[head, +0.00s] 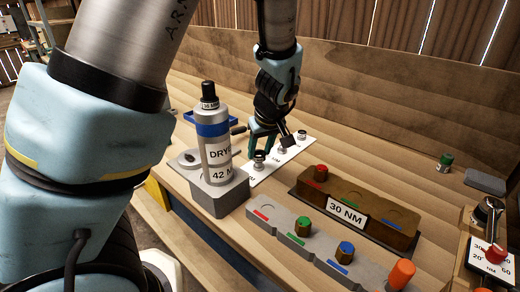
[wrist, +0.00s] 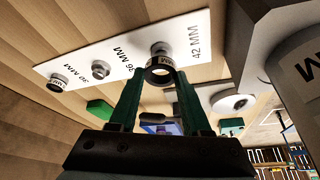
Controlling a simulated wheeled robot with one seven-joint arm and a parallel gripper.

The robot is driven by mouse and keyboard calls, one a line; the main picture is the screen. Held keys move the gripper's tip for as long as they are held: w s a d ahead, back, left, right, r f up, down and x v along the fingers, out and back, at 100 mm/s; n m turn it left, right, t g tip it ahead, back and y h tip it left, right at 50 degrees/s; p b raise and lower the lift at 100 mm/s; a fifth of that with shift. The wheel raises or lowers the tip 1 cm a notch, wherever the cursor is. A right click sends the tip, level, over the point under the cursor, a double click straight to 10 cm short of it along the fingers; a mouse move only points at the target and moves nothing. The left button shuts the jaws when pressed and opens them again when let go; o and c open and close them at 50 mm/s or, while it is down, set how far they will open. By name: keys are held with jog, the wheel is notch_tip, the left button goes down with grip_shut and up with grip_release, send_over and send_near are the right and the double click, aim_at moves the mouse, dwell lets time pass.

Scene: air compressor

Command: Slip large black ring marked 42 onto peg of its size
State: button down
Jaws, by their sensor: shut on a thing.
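My gripper (head: 262,150) is shut on a black ring (wrist: 159,74) with a pale label, held between two green fingertips in the wrist view. The white board (head: 296,150) carries pegs beside size marks; it also shows in the wrist view (wrist: 130,55). The peg (wrist: 160,48) by the 42 MM mark is right beside the ring and partly hidden behind it. I cannot tell whether it passes through the ring. The 36 MM peg (wrist: 100,69) looks bare. A dark ring (wrist: 58,82) sits at the 30 MM peg.
A grey cylinder with a blue band (head: 213,130) stands in a grey block close left of my gripper. A brown 30 NM block (head: 350,212) and a grey tray with coloured caps (head: 262,214) lie in front.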

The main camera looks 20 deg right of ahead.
jog(key=shift+f+b, duration=0.75)
jog(key=shift+f, duration=0.35)
jog(key=shift+c, duration=1.3)
grip_release()
jog(key=shift+r, duration=0.15)
jog(key=b+v, duration=0.1)
jog(key=v, duration=0.9)
jog(key=shift+r, duration=0.3)
jog(key=shift+s, duration=0.15)
